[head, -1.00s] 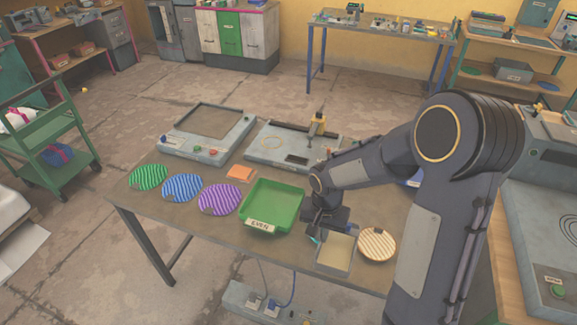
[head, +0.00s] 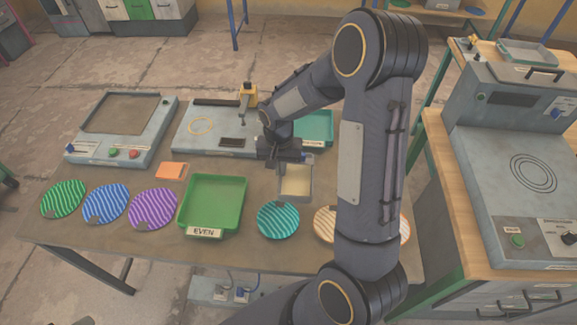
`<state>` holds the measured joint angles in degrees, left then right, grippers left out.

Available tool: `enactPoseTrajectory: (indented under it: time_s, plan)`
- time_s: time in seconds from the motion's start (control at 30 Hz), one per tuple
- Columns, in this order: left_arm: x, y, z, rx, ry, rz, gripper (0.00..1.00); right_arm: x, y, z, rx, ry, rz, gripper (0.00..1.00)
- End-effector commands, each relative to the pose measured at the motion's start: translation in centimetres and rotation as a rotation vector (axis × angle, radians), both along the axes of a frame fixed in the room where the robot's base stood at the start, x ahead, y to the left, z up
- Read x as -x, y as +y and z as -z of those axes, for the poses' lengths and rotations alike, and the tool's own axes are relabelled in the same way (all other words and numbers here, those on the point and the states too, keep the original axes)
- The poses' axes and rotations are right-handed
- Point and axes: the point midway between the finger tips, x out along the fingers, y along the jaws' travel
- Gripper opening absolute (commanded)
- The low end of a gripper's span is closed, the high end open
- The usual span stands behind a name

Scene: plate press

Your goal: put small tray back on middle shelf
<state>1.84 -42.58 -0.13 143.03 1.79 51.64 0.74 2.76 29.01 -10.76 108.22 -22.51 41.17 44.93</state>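The small tray (head: 296,196) is a shallow grey box with a cream floor, in the middle of the head view. My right gripper (head: 287,165) is at its far rim and appears shut on it; the fingertips are partly hidden. The tray appears held above the workbench, behind a teal striped plate (head: 278,219); its exact height is hard to tell. A wooden shelf (head: 440,14) of a rack shows at the top right, cut by the frame; I cannot tell whether it is the middle shelf. My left gripper is not in view.
A green tray (head: 211,203) labelled EVEN, several striped plates and an orange block (head: 171,170) lie on the bench. A teal tray (head: 318,127) lies just beyond my gripper. Grey machines stand behind (head: 125,125) and at right (head: 530,170).

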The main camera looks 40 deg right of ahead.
Motion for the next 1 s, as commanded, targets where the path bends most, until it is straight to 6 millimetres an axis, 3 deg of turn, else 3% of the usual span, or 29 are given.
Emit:
enactPoseTrajectory:
  time_s: [0.17, 0.23, 0.4, 0.67, 0.87, 1.0]
  plan:
    - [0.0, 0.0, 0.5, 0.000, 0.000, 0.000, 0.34, -1.9, -4.3, 2.2, 0.001, 0.002, 0.007, 0.00]
    - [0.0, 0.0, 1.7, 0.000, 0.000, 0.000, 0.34, -2.4, -5.2, 4.2, 0.000, 0.003, 0.004, 0.00]
    - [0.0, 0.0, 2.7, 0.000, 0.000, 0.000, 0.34, -3.3, -7.0, 6.4, 0.000, 0.000, 0.001, 0.00]
    - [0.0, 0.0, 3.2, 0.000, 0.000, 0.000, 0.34, -3.9, -8.1, 7.7, 0.001, 0.001, 0.000, 0.00]
    - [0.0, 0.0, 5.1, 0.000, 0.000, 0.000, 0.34, -4.0, -8.4, 10.8, 0.000, 0.000, -0.002, 0.00]
    - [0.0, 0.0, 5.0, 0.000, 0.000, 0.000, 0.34, -4.1, -8.4, 10.9, 0.001, -0.002, -0.001, 0.00]
